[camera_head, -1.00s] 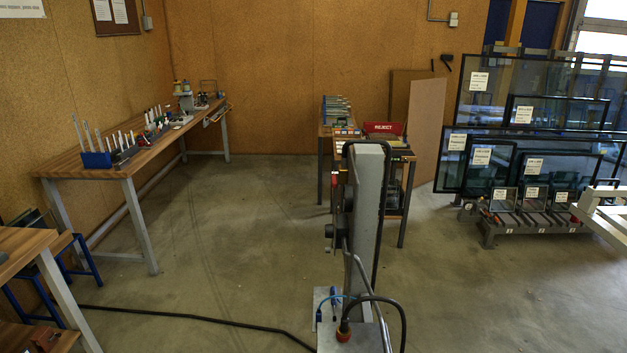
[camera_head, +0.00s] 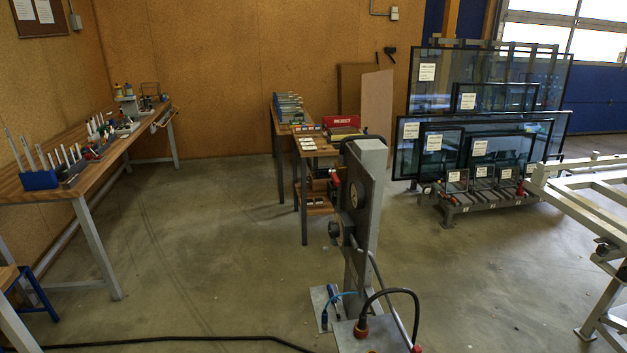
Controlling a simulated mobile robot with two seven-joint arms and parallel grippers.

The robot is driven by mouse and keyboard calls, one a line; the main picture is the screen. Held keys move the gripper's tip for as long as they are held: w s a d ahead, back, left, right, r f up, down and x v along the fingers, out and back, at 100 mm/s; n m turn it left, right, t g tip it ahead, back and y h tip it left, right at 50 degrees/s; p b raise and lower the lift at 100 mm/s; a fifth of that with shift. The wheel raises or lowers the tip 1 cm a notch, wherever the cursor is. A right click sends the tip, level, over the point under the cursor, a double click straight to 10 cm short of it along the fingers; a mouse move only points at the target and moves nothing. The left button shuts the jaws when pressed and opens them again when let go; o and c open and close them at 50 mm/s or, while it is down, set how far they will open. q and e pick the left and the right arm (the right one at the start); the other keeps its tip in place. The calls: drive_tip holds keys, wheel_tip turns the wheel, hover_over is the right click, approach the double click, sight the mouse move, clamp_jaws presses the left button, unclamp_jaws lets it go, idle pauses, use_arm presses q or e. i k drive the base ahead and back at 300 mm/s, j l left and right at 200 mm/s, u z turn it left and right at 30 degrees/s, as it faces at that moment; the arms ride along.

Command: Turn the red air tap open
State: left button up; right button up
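A red-orange fitting (camera_head: 361,331) with a black hose sits at the foot of the post, beside a thin blue hose (camera_head: 340,295). Neither of my grippers is in view.
A long workbench (camera_head: 95,180) runs along the left wall. A small table with a red reject bin (camera_head: 343,122) stands behind the post. A glass rack (camera_head: 490,200) and a pale metal frame (camera_head: 590,190) stand at right. A black cable (camera_head: 180,340) crosses the floor. Floor (camera_head: 220,240) left of the post is clear.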

sight(334, 176)
drive_tip(key=i+j+z, duration=0.1)
drive_tip(key=j, duration=0.45)
drive_tip(key=i+j+z, duration=0.15)
drive_tip(key=j, duration=0.45)
drive_tip(key=i+j+z, duration=0.1)
drive_tip(key=i+j, duration=0.15)
drive_tip(key=j, duration=0.35)
drive_tip(key=i+j+z, duration=0.15)
drive_tip(key=j, duration=0.45)
drive_tip(key=j+z, duration=0.1)
drive_tip(key=j, duration=0.5)
